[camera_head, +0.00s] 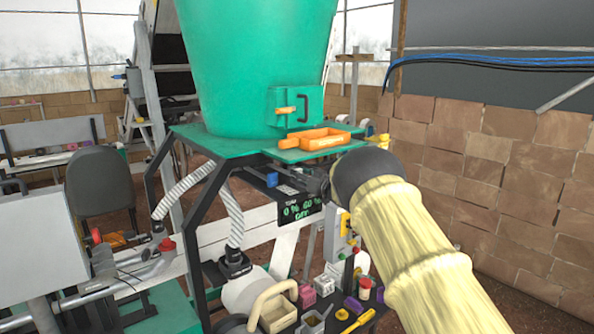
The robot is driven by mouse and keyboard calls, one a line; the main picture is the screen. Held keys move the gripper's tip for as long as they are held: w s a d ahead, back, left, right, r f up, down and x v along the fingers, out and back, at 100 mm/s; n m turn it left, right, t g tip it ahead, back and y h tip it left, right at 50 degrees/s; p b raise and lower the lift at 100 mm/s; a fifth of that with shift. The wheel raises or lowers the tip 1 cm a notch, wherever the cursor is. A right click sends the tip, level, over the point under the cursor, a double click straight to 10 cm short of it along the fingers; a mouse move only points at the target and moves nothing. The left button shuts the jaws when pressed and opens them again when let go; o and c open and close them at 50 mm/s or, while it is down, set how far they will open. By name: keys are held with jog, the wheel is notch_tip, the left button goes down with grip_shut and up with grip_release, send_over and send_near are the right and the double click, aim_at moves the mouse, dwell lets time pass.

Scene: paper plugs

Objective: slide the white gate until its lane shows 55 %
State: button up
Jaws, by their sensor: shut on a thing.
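My gripper (318,186) reaches in from the right under the green machine's shelf. It is shut at the small white gate (287,189), which shows as a pale piece just left of the fingers. The hold itself is too small and dark to make out. A blue gate (271,180) sits to the left of the white one. The dark display (300,210) just below reads 0 % and 60 % in green, with a further line that looks like OFF. The lanes themselves are hidden under the shelf.
A green hopper (255,60) stands above on a green shelf (215,145) with dark legs. Corrugated hoses (233,212) hang at left.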

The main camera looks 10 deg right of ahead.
dwell(0.7)
jog(key=o, duration=0.9)
jog(key=shift+o, duration=0.2)
jog(key=shift+v, duration=1.95)
